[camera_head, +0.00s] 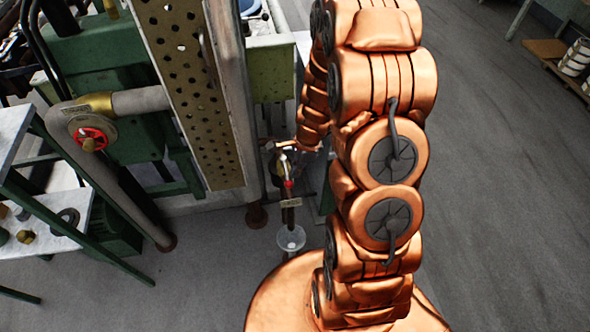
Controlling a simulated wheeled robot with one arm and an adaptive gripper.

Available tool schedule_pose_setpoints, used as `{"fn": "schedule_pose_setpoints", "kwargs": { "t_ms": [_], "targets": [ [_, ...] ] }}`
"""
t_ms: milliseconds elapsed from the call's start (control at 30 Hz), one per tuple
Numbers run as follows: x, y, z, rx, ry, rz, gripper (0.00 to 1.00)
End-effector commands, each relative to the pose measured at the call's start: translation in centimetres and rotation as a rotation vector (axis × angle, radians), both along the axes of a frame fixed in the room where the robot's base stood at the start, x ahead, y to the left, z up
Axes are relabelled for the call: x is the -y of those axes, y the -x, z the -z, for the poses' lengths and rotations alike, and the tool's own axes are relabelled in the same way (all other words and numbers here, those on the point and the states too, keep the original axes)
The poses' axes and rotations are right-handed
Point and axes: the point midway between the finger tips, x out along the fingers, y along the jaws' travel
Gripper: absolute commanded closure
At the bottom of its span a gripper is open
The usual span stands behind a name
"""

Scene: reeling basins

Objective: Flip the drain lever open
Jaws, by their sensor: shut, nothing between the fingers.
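A drain pipe (291,214) hangs down beside the machine, with a small pale tag on it. A small red part (289,184), seemingly the drain lever, shows at the top of this pipe. My gripper (285,168) is at the end of my copper arm, close above the red part, and is shut with nothing held. Whether it touches the lever I cannot tell, as the parts overlap and are small. The lever's angle is also unclear. A pale round funnel or cup (291,238) sits under the pipe's lower end.
A perforated metal panel (190,90) and a grey pipe stand close left of my gripper. A red handwheel valve (90,139) is further left, above a shelf (50,232) with small parts. Open grey floor (500,190) lies to the right.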

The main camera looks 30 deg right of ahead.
Motion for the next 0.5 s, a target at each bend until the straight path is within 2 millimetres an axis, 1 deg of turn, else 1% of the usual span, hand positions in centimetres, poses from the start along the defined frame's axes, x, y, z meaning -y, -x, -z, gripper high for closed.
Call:
{"fn": "schedule_pose_setpoints", "kwargs": {
  "t_ms": [200, 267, 500],
  "targets": [
    [3.0, 0.6, -0.9, 0.003, 0.003, -0.004, 1.0],
    [3.0, 0.5, -1.5, 0.006, 0.004, -0.01, 1.0],
    [3.7, 0.7, -4.8, 0.007, 0.005, -0.007, 1.0]
  ]
}}
